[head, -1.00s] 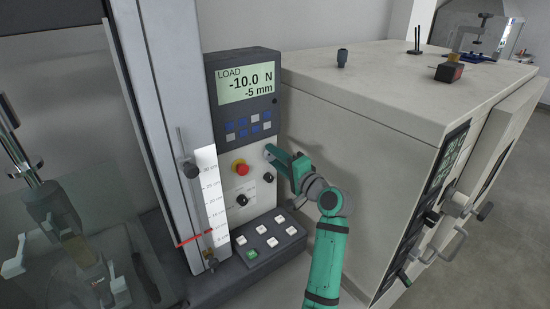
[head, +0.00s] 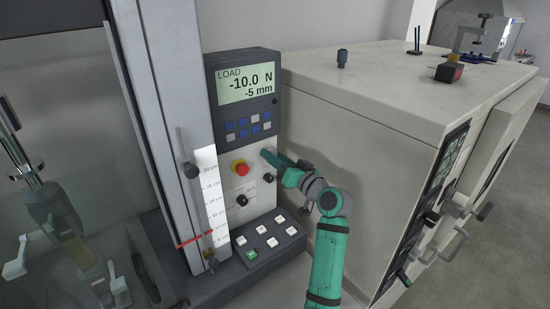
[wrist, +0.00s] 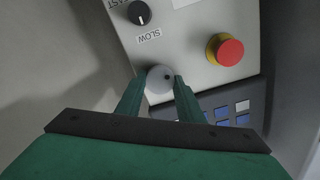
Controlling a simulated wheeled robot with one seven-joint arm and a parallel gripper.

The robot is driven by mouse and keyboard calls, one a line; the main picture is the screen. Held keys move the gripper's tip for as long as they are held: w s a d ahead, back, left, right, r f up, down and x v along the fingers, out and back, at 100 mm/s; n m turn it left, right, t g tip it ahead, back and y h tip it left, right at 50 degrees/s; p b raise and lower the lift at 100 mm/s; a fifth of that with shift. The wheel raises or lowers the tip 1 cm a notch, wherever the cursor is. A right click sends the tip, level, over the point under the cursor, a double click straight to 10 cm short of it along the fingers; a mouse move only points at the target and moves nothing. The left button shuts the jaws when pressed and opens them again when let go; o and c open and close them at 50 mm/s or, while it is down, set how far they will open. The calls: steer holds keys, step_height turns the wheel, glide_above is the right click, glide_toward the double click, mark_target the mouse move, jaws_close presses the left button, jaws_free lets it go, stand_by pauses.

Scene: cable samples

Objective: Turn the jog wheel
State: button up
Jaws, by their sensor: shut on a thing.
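The jog wheel (wrist: 160,76) is a small light grey disc with a dark dot, on the pale control panel. In the wrist view it sits between my two green fingertips. My gripper (wrist: 160,86) is shut on it, one finger on each side. In the head view my gripper (head: 272,157) reaches the panel from the right, beside the red stop button, and hides most of the wheel. The display (head: 249,87) above reads LOAD -10.0 N and -5 mm.
The red stop button (head: 240,168) on its yellow collar is close to my gripper. A black FAST/SLOW knob (wrist: 138,13) and another dark knob (head: 242,200) are nearby. White keys (head: 261,229) lie below. A large pale cabinet (head: 360,130) stands right of my arm.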

steer(key=shift+f+n, duration=0.15)
steer(key=shift+n, duration=1.05)
steer(key=o, duration=1.1)
steer(key=shift+c, duration=0.2)
steer(key=v, duration=1.1)
steer(key=shift+w+a, duration=0.1)
